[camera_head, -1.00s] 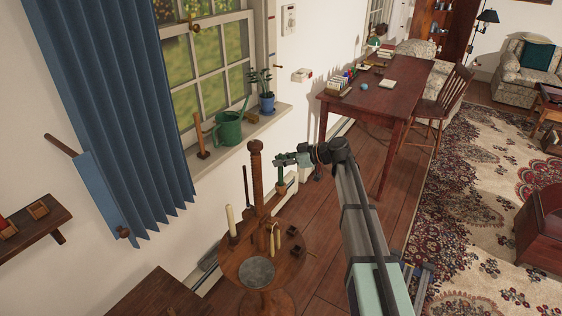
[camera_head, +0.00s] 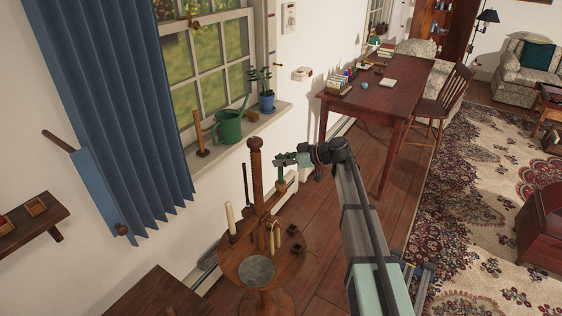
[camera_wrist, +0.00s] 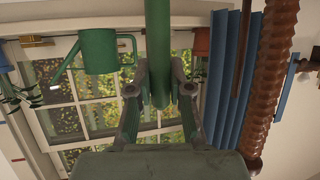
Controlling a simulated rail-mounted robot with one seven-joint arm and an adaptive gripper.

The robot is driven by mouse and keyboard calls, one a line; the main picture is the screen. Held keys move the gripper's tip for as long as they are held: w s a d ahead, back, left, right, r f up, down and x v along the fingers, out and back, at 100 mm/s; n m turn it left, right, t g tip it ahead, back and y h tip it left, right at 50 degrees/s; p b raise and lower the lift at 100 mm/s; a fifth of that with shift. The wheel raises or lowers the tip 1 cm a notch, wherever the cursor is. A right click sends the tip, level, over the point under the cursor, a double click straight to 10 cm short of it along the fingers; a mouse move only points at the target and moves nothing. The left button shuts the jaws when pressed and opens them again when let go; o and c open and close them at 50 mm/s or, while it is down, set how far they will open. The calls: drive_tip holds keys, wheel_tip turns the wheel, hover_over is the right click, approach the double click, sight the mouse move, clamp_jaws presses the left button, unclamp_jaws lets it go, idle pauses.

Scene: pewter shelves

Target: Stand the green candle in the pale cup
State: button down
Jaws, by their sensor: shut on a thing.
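My gripper (camera_wrist: 160,92) is shut on the green candle (camera_wrist: 158,45), a smooth green stick that runs out from between the fingers to the top edge of the wrist view. In the head view my gripper (camera_head: 281,160) is in the air beside the upper part of the spiral wooden post, to its right. The green candle (camera_head: 281,174) shows there as a small green piece below the fingers. I cannot clearly make out the pale cup in either view.
A green watering can (camera_head: 228,127) stands on the windowsill.

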idle(0.4)
drive_tip(key=c, duration=1)
unclamp_jaws()
drive_tip(key=v, duration=1.2)
